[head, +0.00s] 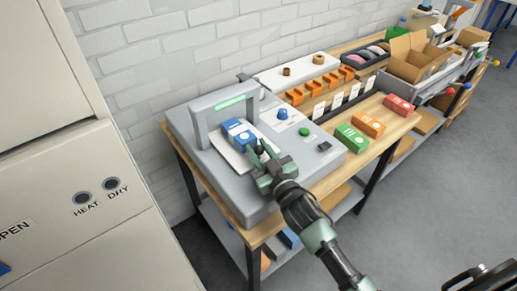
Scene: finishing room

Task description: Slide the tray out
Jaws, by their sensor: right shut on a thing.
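The tray (233,158) is a pale, flat plate on the grey machine, partly under its arch with the green light strip. A blue and white box (238,131) sits on the tray. My right gripper (261,152) is at the tray's front right end, shut on what looks like its dark handle. The gripper hides most of that handle and part of the tray's edge.
The grey machine (228,196) stands on a wooden bench, with blue and green buttons to the right of the tray. Green, orange and red boxes (368,123) lie on the bench to the right. Beige cabinets (70,235) stand at left. Grey floor is open in front.

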